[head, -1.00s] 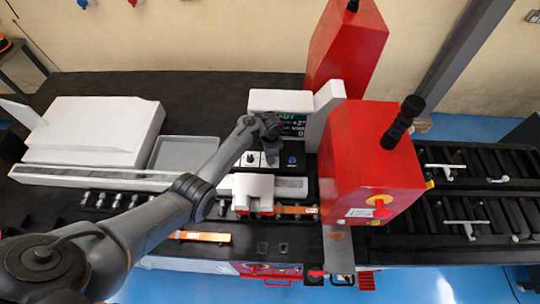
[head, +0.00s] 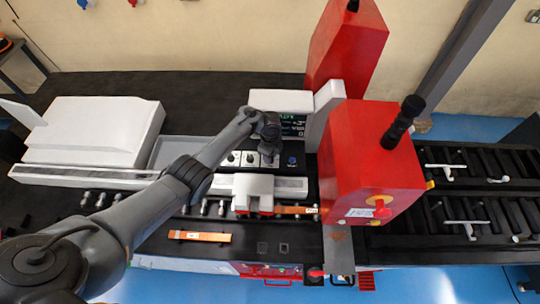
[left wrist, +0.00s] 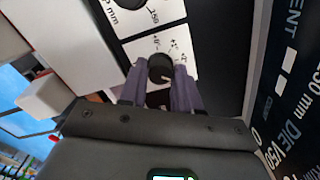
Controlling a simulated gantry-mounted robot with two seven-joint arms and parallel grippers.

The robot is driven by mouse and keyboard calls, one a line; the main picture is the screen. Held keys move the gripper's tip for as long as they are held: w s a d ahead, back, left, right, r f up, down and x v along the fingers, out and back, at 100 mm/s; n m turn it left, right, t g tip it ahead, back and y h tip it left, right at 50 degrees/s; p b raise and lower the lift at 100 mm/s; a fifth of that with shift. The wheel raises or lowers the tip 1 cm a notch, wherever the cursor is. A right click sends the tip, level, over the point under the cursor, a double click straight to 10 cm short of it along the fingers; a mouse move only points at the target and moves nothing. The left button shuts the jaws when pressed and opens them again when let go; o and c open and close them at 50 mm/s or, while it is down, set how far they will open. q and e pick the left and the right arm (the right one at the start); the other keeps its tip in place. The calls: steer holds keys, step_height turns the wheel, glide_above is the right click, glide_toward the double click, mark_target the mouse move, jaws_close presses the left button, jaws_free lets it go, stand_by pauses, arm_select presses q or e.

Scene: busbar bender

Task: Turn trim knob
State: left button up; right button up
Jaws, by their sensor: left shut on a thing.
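The trim knob (left wrist: 160,68) is a small black dial with a pale pointer line, on a white plate with degree marks, in the left wrist view. The two fingers of my left gripper (left wrist: 160,80) are shut on it from both sides. In the head view my left gripper (head: 269,152) points down at the control panel and hides this knob. My right gripper is in neither view.
Two dark knobs (head: 241,157) sit left of the gripper and a blue button (head: 291,160) right of it. A display (head: 294,127) stands behind. The red machine head (head: 365,160) and white upright (head: 327,105) rise close on the right.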

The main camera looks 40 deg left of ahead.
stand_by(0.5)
arm_select(q)
steer(key=o, duration=1.1)
steer(key=shift+c, duration=0.2)
steer(key=shift+r, duration=0.15)
step_height(320, 180, up, 10)
steer(key=shift+r, duration=0.2)
steer(key=shift+r, duration=0.1)
